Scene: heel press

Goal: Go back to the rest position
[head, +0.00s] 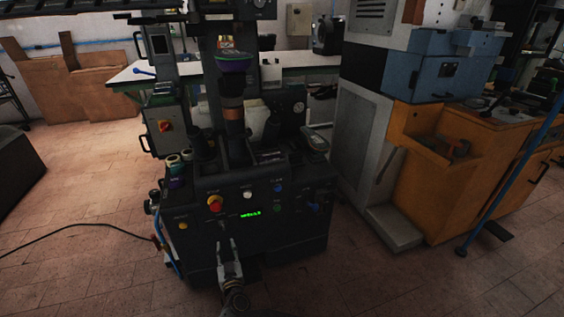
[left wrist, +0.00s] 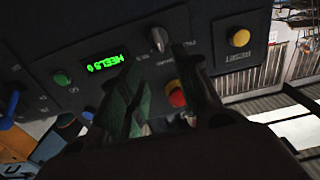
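The heel press (head: 265,215) stands in the middle of the head view, its dark sloping control panel facing me. My left gripper (head: 226,243) is in front of the panel, below the red stop button (head: 214,202). In the left wrist view my left gripper (left wrist: 158,55) has its fingers apart with nothing held between them. A selector knob (left wrist: 158,38) shows close beyond the tips; I cannot tell whether they touch. My right gripper is not in view.
The panel also carries a yellow button (head: 183,225), a blue button (head: 278,188) and a green one (head: 278,207). An orange cabinet (head: 440,190) and a grey machine column (head: 362,145) stand to the right. A black cable lies on the tiled floor (head: 80,265) at left, otherwise largely clear.

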